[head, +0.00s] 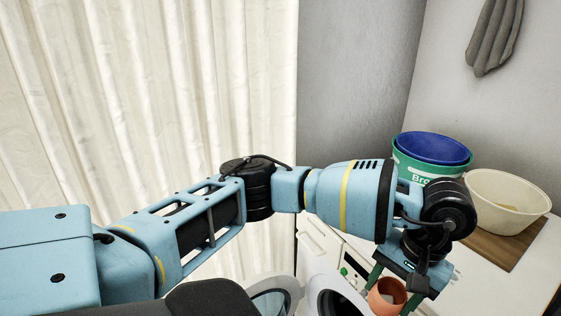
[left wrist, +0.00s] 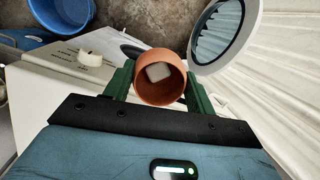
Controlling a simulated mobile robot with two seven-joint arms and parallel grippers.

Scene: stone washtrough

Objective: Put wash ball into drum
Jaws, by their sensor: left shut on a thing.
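My left gripper (head: 392,288) is shut on the wash ball (head: 386,301), an orange, round, cup-like thing with an open top. In the left wrist view the green fingers of the left gripper (left wrist: 160,92) hold the wash ball (left wrist: 158,97) from both sides, and a pale block lies inside it. The drum (head: 335,304) shows as a dark round opening in the white washing machine, at the bottom edge of the head view. The wash ball is to the right of this opening in the head view. My right gripper is not in view.
The washing machine's round door (head: 277,298) stands open, left of the drum; it also shows in the left wrist view (left wrist: 225,38). A green bucket with a blue one inside (head: 430,148) and a cream bowl (head: 508,200) stand at right. A pale curtain (head: 150,90) hangs at left.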

